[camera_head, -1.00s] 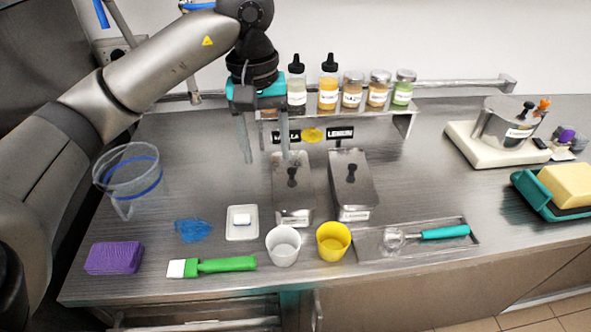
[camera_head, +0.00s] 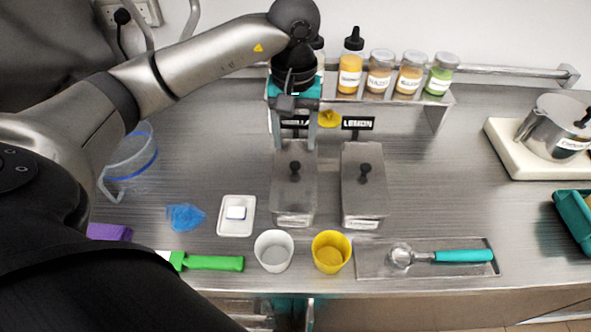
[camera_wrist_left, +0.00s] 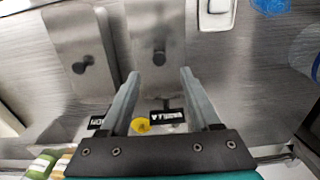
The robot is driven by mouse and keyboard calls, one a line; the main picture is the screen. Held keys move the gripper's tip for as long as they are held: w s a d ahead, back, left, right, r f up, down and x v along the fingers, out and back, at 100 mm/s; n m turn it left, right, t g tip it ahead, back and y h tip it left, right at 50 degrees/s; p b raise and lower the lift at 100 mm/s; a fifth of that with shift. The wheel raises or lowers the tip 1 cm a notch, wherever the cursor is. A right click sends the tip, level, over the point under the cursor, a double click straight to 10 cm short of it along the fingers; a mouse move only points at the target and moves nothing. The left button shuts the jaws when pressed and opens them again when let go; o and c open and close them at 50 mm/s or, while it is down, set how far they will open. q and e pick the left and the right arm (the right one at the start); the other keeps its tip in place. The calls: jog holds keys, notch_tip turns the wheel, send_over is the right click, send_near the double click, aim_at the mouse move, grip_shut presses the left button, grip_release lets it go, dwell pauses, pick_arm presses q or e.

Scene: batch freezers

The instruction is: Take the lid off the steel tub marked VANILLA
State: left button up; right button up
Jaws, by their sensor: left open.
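Two steel tubs with flat lids and black knobs stand side by side. The left tub (camera_head: 294,195) is behind the white cup, and the sign over it is partly hidden by my gripper in the head view. In the left wrist view the VANILLA sign (camera_wrist_left: 167,116) shows upside down by this tub, whose lid knob (camera_wrist_left: 159,57) lies just beyond my fingertips. The right tub (camera_head: 363,195) has the LEMON sign (camera_head: 357,123) behind it. My left gripper (camera_head: 296,147) is open and empty, over the back of the left tub. My right gripper is out of view.
A shelf of bottles and jars (camera_head: 380,72) stands behind the tubs. In front are a white cup (camera_head: 273,251), a yellow cup (camera_head: 331,251) and a tray with a scoop (camera_head: 427,258). A clear jug (camera_head: 131,160) is at left.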

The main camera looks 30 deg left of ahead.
aim_at(295, 164)
pick_arm(q)
jog(key=shift+d+f, duration=0.1)
jog(key=shift+f, duration=3.25)
jog(key=shift+c, duration=0.3)
grip_shut()
